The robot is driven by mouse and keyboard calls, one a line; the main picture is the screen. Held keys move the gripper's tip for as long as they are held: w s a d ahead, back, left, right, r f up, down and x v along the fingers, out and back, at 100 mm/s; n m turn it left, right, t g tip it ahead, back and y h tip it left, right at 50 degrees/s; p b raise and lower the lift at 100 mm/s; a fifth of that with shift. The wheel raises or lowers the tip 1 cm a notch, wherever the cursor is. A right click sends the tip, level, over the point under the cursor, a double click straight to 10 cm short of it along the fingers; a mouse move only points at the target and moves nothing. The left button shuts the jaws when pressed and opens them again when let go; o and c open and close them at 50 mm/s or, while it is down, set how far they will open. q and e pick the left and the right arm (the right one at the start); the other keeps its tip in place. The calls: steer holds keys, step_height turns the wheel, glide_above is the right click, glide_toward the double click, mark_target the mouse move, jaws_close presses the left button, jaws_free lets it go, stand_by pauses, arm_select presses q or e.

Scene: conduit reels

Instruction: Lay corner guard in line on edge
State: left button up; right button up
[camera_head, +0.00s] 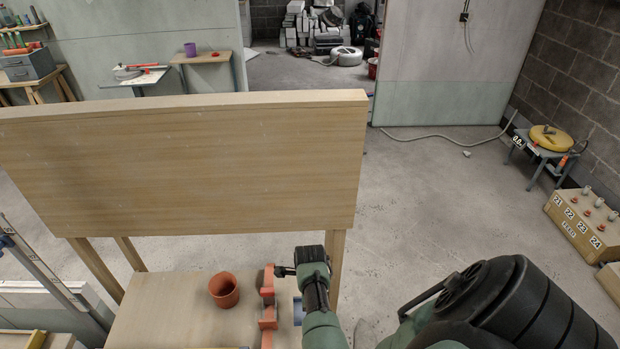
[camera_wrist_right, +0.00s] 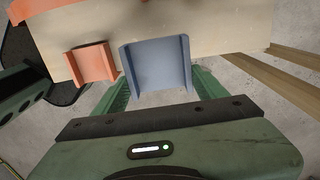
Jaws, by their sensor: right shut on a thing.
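A blue-grey corner guard (camera_wrist_right: 157,65), shaped like a channel, is between the green fingers of my right gripper (camera_wrist_right: 160,82), which is shut on it. In the head view the same blue-grey guard (camera_head: 298,311) shows beside the right edge of the low wooden top (camera_head: 165,300), partly hidden by my right arm. An orange guard (camera_wrist_right: 92,62) sits on the wooden edge to its left in the wrist view, with a gap between them. In the head view orange pieces (camera_head: 267,300) form a row near that right edge. Whether the held guard touches the edge is unclear. My left gripper is out of view.
A terracotta pot (camera_head: 224,290) stands on the low top, left of the orange row. A tall wooden panel (camera_head: 185,165) rises behind it. Floor to the right is mostly open, with a numbered box (camera_head: 580,222) and a small table with a yellow reel (camera_head: 549,138) by the wall.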

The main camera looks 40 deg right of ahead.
step_height(320, 180, down, 3)
steer(key=shift+b, duration=1.1)
steer(key=shift+f+b, duration=0.55)
steer(key=shift+f, duration=0.25)
arm_select(q)
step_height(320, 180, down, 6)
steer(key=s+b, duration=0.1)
steer(key=b, duration=0.1)
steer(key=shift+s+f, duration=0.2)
arm_select(e)
steer(key=shift+f, duration=1.6)
arm_select(q)
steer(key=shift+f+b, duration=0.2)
steer(key=shift+b, duration=0.1)
arm_select(e)
steer(key=shift+f, duration=0.3)
steer(key=o, duration=1.5)
steer(key=shift+c, duration=0.2)
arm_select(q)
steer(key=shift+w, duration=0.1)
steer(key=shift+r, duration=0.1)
